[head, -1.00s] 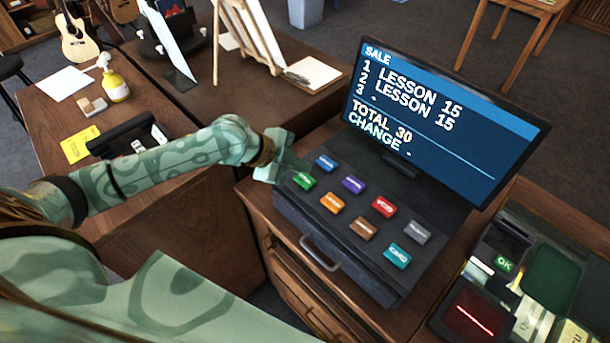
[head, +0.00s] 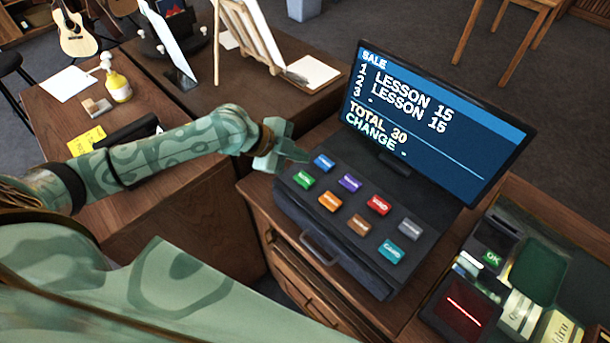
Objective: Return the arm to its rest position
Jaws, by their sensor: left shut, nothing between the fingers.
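My left arm (head: 165,150) comes in from the left, patterned in pale green, and reaches across to the till. My left gripper (head: 290,154) is shut and empty. Its fingertips are over the upper left corner of the cash register (head: 330,222), near the blue key (head: 324,162) and the green key (head: 303,180). I cannot tell whether they touch the register. The register's screen (head: 435,120) reads SALE, two lines of LESSON 15, TOTAL 30 and CHANGE with a dash. My right gripper is not in view.
A card reader (head: 494,258) with a lit OK stands right of the register, beside a red-lit scanner (head: 465,303). A yellow spray bottle (head: 118,86) and a yellow note (head: 86,141) are on the left desk (head: 50,110). An easel (head: 245,40) stands behind.

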